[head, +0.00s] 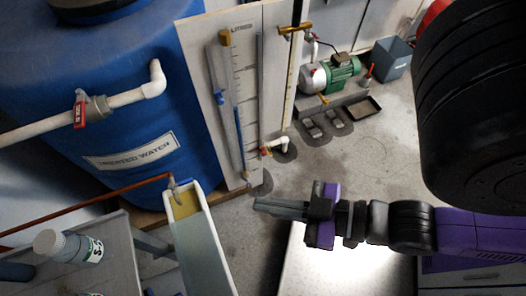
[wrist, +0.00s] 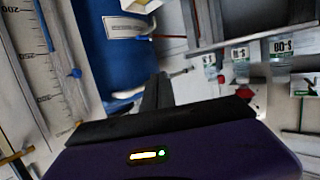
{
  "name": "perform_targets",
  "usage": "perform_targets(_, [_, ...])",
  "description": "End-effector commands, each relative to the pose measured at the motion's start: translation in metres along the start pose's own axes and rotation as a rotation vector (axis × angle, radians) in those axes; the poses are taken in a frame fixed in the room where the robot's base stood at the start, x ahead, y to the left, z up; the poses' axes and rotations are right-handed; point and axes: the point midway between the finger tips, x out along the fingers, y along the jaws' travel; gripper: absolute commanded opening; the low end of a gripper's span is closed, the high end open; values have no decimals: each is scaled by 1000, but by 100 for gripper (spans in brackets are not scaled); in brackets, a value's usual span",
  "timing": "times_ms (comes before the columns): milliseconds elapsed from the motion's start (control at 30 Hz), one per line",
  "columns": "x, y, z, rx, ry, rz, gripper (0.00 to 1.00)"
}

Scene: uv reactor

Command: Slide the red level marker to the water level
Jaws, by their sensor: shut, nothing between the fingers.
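A white gauge board (head: 249,112) with a printed scale headed LITRES stands against the blue tank. A clear sight tube (head: 229,115) runs down it, with a blue water column (head: 239,128) in its lower part. A small blue piece (head: 219,98) sits beside the tube. The wrist view also shows the scale (wrist: 28,70) and a blue piece (wrist: 75,73). I cannot make out a red marker on the board in either view. My gripper (head: 260,206) is shut and empty, low and right of the board's foot, apart from it. Its fingers (wrist: 158,88) also show in the wrist view.
The blue treated water tank (head: 95,100) has a white pipe with a red valve tag (head: 80,112). A white trough (head: 203,245) and a bench with bottles (head: 68,246) stand front left. A green pump (head: 340,70) is behind.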

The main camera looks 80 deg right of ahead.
Motion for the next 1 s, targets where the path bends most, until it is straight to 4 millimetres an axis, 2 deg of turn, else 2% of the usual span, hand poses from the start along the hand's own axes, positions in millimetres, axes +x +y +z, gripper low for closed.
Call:
perform_targets(200, [0, 0, 0, 0, 0, 0, 2])
perform_targets(300, [1, 1, 4, 1, 0, 5, 22])
perform_targets(400, [9, 4, 16, 7, 12, 25, 40])
perform_targets(467, [18, 9, 26, 11, 30, 48, 40])
perform_targets(767, [76, 53, 112, 62, 119, 218, 40])
perform_targets(1000, [119, 104, 191, 102, 183, 374, 40])
